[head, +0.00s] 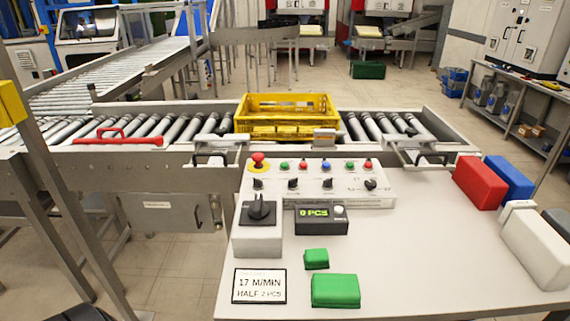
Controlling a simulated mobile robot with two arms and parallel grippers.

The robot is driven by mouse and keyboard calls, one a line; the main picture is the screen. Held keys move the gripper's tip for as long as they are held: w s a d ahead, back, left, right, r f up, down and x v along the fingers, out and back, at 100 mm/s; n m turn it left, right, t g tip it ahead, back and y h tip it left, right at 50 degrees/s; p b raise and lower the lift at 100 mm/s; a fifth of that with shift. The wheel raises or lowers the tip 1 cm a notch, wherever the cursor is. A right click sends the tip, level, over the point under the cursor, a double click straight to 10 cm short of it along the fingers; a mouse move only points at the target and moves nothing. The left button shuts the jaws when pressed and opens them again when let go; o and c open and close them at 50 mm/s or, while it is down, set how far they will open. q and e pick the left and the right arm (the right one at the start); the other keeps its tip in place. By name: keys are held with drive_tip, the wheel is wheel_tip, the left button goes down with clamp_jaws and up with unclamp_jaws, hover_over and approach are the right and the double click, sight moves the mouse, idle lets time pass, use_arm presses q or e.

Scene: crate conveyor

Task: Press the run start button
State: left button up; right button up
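A light grey control panel (330,198) stands at the back left of the white table. Along its top row are a red mushroom button on a yellow base (258,163), a left green button (284,166), a red button (303,166), a blue button (326,167), a right green button (349,166) and another red button (368,165). Black selector knobs sit below them. The labels are too small to read, so I cannot tell which green button is run start. Neither of my grippers shows.
A yellow crate (287,116) sits on the roller conveyor (190,128) behind the panel. A grey box with a black rotary knob (258,236), a "0 PCS" display (321,219) and green blocks (335,291) stand in front. Red (480,183), blue and white blocks lie right. The table's middle is clear.

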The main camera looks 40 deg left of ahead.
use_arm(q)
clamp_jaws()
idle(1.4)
